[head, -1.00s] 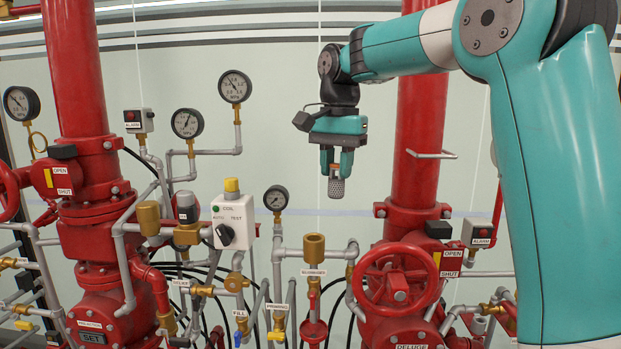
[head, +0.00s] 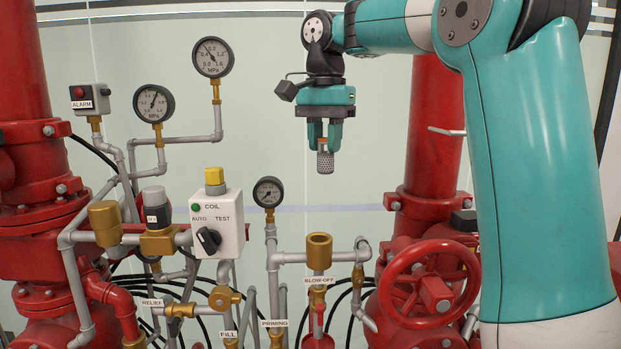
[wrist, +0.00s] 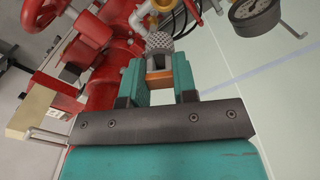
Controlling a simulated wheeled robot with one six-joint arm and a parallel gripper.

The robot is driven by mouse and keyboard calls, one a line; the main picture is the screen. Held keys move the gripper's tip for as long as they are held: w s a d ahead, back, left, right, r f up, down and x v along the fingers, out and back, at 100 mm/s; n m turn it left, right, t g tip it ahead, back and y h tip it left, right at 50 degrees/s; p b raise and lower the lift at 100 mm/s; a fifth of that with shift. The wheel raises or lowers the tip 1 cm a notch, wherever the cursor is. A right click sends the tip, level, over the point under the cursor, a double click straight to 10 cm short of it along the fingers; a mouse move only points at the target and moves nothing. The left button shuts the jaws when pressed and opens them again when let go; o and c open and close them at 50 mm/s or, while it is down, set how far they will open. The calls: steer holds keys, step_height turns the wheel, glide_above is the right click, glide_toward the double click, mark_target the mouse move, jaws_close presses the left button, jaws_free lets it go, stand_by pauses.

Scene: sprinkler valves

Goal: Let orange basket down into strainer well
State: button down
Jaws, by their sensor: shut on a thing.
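My gripper (head: 325,140) is shut on the basket (head: 325,161), a small grey mesh cylinder with an orange band at its top. The basket hangs upright below the fingertips in free air. The wrist view also shows the basket's mesh end (wrist: 159,41) beyond the fingers, with the orange band (wrist: 159,77) between them. A brass open-topped cup (head: 318,252), seemingly the strainer well, stands above the BLOW-OFF label. In the head view the basket appears well above this cup and slightly right of it. The distance in depth between them is unclear. The cup's inside is hidden.
A pressure gauge (head: 268,193) stands left of the cup. The COIL box (head: 217,224) and another brass cup (head: 105,223) are farther left. A red handwheel (head: 430,291) and a red pipe (head: 432,135) are at the right. Pale wall shows around the gripper.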

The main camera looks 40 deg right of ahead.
mark_target(319, 153)
steer(key=f+b, duration=0.2)
steer(key=f, duration=0.1)
steer(key=f+b, duration=0.1)
steer(key=shift+w+a+f+b, duration=0.35)
steer(key=shift+f+b, duration=0.05)
steer(key=shift+a+r, duration=0.1)
steer(key=shift+r, duration=0.05)
steer(key=shift+s+r, duration=0.1)
steer(key=shift+r, duration=0.05)
step_height(319, 153, down, 8)
steer(key=b, duration=0.7)
steer(key=shift+b, duration=0.35)
steer(key=shift+f+b, duration=2.45)
steer(key=c, duration=0.8)
jaws_free()
